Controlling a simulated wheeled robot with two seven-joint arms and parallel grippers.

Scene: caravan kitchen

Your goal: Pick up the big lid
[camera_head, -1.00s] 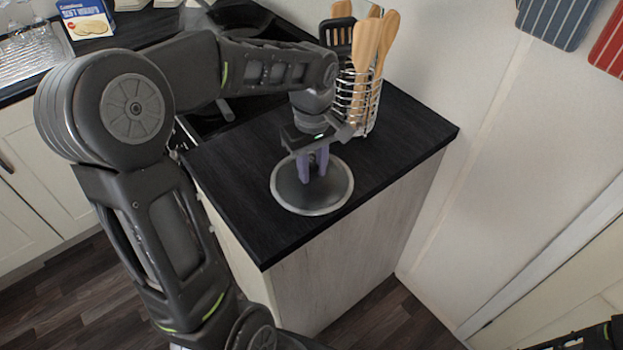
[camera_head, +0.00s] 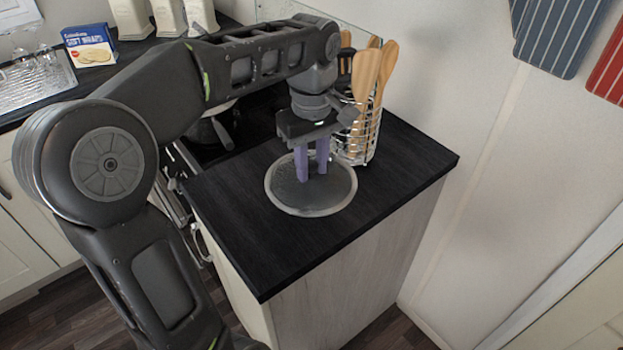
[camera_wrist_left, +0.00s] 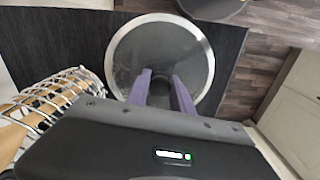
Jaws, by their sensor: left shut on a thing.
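The big lid (camera_head: 332,190) is a round, dark disc with a pale metal rim. It is held roughly level just above the black countertop (camera_head: 260,245), near the utensil basket. It also shows in the left wrist view (camera_wrist_left: 130,48). My left gripper (camera_head: 311,172) points down over the lid's middle, with its two purple fingers shut on it. In the left wrist view, the fingers (camera_wrist_left: 165,85) reach to the lid's centre. My right gripper is not in view.
A wire basket (camera_head: 372,140) with wooden utensils stands right behind the lid, close to my left wrist. The wall (camera_head: 470,60) is to the right. A blue box (camera_head: 90,45) and white canisters (camera_head: 167,15) are at the back left. The counter's front part is clear.

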